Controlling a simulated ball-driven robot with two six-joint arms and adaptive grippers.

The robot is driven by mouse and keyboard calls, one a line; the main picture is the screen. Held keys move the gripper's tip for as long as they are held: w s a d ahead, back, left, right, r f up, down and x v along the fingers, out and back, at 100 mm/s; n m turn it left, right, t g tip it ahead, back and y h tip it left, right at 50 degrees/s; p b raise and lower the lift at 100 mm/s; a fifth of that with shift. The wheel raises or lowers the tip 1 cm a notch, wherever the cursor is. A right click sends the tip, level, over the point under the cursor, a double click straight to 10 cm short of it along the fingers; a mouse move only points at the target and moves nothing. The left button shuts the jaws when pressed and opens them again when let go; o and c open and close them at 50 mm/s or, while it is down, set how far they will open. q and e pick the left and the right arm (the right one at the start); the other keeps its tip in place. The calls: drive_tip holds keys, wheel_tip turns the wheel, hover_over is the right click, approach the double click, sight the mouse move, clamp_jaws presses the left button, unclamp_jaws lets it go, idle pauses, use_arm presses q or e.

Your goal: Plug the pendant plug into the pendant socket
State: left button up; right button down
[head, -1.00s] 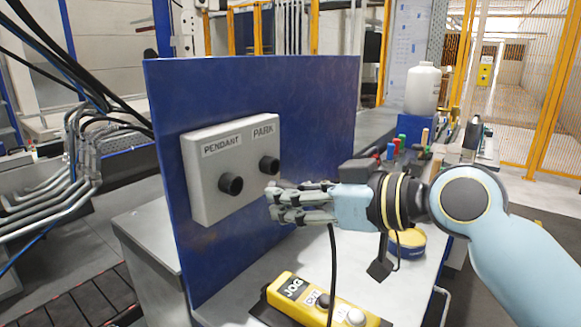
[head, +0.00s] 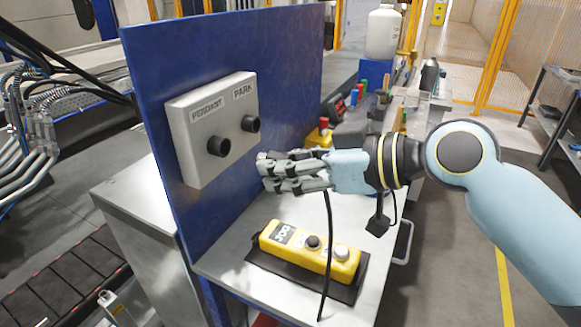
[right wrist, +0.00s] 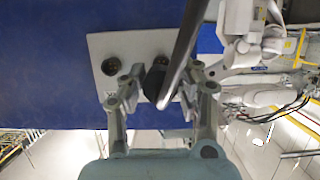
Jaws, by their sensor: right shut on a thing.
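The pendant socket (head: 219,146) is a black round port under the PENDANT label on a grey box fixed to a blue upright panel. The box also shows in the right wrist view (right wrist: 96,47). My right gripper (head: 264,172) is to the right of the pendant socket and apart from it, pointing left. In the right wrist view, its fingers (right wrist: 150,98) are shut on the dark pendant plug (right wrist: 154,82). A black cable (head: 327,250) hangs from the gripper. The fingers hide most of the plug in the head view. My left gripper is not visible.
The PARK socket (head: 250,124) is a second port on the same box. A yellow JOG pendant (head: 318,254) lies on a dark mat on the grey bench (head: 222,262). A white bottle (head: 383,33) and small coloured items stand behind my arm.

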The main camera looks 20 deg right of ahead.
sight(226, 155)
drive_tip(key=shift+w+a, duration=0.95)
drive_tip(key=shift+w, duration=0.2)
drive_tip(key=shift+w+a+b, duration=0.3)
drive_tip(key=shift+w+a, duration=0.15)
drive_tip(key=shift+w, duration=0.2)
drive_tip(key=shift+w+a, duration=0.1)
drive_tip(key=shift+a, duration=0.05)
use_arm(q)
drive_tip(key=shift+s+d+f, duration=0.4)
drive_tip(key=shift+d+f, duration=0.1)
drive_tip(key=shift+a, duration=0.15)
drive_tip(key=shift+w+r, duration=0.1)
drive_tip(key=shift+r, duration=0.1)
use_arm(e)
drive_tip(key=shift+r, duration=0.1)
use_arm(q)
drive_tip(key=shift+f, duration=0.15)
use_arm(e)
drive_tip(key=shift+w+a, duration=0.85)
drive_tip(key=shift+w, duration=0.25)
drive_tip(key=c, duration=0.9)
unclamp_jaws()
drive_tip(key=shift+o, duration=0.2)
